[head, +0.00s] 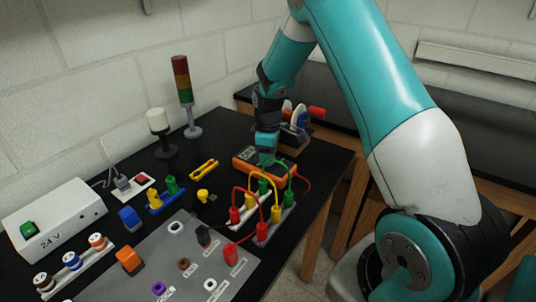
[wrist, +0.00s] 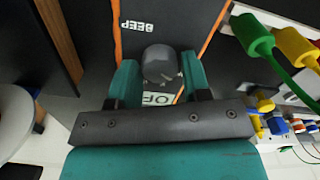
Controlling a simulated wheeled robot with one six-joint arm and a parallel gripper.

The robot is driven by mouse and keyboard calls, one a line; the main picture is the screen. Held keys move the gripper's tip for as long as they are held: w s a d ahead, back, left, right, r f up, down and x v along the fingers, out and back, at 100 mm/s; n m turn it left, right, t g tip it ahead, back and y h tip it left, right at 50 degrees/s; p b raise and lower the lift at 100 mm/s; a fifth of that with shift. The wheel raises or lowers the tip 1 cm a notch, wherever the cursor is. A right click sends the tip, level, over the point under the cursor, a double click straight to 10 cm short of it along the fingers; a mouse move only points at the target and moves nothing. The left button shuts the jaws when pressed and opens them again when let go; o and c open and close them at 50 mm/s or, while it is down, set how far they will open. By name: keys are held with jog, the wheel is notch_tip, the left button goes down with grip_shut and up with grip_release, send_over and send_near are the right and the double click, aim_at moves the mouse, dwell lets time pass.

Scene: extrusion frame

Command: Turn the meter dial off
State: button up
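The orange-edged meter (head: 258,168) lies on the black bench beneath my gripper (head: 266,160) in the head view. In the wrist view the dark round meter dial (wrist: 160,63) sits between the two teal fingertips of my gripper (wrist: 161,76). The fingers flank the dial closely and appear to touch both sides. The word BEEP is printed on the meter face (wrist: 175,25) above the dial, and a partly covered pale label (wrist: 158,99) reading "OF" shows below it. I cannot tell which mark the dial points to.
Red, yellow and green leads (head: 262,195) arch over terminal blocks right beside the meter. A signal tower (head: 186,95) and a white lamp (head: 157,125) stand behind to the left. A 24 V box (head: 55,222) is at far left.

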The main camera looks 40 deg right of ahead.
jog(key=shift+o, duration=1.1)
notch_tip(320, 180, up, 17)
jog(key=b, duration=0.2)
jog(key=shift+r, duration=0.2)
jog(key=s+a+r+y, duration=0.1)
jog(key=s+a+r, duration=0.2)
jog(key=s+a, duration=0.8)
jog(key=s+a+y, duration=0.1)
jog(key=s+a, duration=0.5)
jog(key=s, duration=0.2)
jog(key=s+a+f+m+y, duration=0.1)
jog(key=s+a+y, duration=0.1)
jog(key=s+a, duration=0.5)
jog(key=shift+s+f, duration=0.15)
jog(key=shift+s, duration=1.05)
